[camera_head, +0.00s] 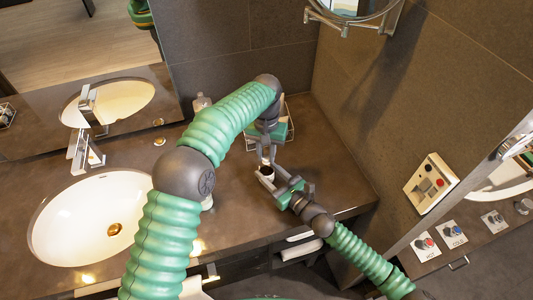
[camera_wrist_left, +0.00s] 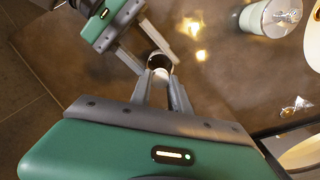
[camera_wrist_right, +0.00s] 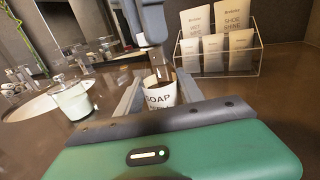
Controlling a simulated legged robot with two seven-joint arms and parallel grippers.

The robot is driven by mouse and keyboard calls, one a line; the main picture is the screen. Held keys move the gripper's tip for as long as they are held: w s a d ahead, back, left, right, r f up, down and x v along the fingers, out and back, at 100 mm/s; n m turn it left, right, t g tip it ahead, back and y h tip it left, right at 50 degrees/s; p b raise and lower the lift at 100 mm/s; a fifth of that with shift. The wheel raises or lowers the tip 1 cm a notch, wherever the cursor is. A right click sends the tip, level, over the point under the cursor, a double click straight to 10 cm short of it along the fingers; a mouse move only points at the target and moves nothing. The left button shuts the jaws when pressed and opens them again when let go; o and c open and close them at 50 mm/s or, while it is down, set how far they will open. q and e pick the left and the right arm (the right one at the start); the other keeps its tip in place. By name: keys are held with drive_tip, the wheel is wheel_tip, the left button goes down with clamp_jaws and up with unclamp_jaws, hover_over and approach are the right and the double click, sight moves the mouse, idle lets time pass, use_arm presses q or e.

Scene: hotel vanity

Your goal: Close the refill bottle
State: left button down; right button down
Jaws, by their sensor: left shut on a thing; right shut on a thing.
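I cannot tell whether the cap touches the bottle's neck.
A wire rack (camera_wrist_right: 225,55) with printed packets stands behind the bottle. A white and green soap container (camera_wrist_right: 72,98) stands on the counter. A white sink (camera_head: 80,225) with a faucet (camera_head: 82,152) lies at the left. A wall (camera_head: 375,130) bounds the counter's right side.

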use_arm(q)
drive_tip(key=shift+m, duration=1)
drive_tip(key=c, duration=1.1)
unclamp_jaws()
drive_tip(key=shift+c, duration=0.2)
drive_tip(key=shift+r, duration=0.1)
wheel_tip(320, 180, up, 12)
drive_tip(key=shift+w, duration=0.15)
use_arm(e)
drive_tip(key=c, duration=0.7)
unclamp_jaws()
drive_tip(key=shift+o, duration=0.2)
